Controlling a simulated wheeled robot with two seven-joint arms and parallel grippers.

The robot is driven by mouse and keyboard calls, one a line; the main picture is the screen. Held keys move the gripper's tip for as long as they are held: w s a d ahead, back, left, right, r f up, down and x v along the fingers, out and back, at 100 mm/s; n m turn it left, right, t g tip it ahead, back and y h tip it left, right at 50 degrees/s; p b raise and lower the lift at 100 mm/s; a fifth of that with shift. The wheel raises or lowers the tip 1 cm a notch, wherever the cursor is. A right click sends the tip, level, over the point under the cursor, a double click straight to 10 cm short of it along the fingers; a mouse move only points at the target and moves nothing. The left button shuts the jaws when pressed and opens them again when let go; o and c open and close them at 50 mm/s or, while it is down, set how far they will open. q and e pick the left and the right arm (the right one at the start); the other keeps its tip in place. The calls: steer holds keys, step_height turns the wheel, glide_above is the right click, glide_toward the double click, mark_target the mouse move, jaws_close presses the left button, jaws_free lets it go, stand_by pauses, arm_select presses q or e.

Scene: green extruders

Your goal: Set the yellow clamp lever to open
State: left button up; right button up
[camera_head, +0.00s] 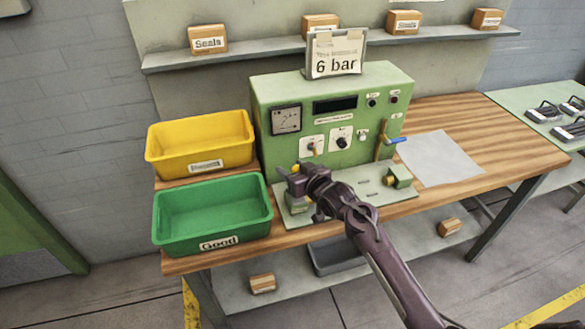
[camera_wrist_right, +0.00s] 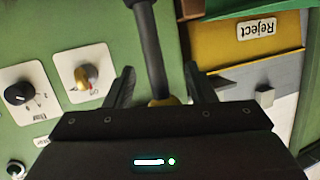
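The yellow clamp lever is a dark rod with a yellow knob (camera_wrist_right: 165,101); in the right wrist view the rod runs up between my fingers. My right gripper (camera_wrist_right: 160,88) is open, with one finger on each side of the lever and visible gaps to the rod. In the head view my right gripper (camera_head: 291,180) is at the left end of the fixture plate in front of the green machine (camera_head: 270,93). It hides most of the lever; a bit of yellow (camera_head: 295,168) shows beside it. My left gripper is out of view.
A yellow bin (camera_head: 180,157) and a green bin (camera_head: 163,240) stand left of the machine. Knobs and a gauge (camera_head: 286,119) are on its front. A lever with a blue end (camera_head: 397,140) and a brass fitting (camera_head: 390,180) are right. A grey sheet (camera_head: 438,158) lies on the bench.

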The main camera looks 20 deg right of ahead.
steer(key=shift+s+r, duration=0.15)
steer(key=shift+r, duration=0.1)
steer(key=b+v, duration=0.1)
steer(key=v, duration=0.6)
steer(key=shift+s+d+b, duration=0.15)
steer(key=shift+s+b, duration=0.05)
steer(key=shift+b, duration=0.1)
steer(key=shift+f, duration=0.15)
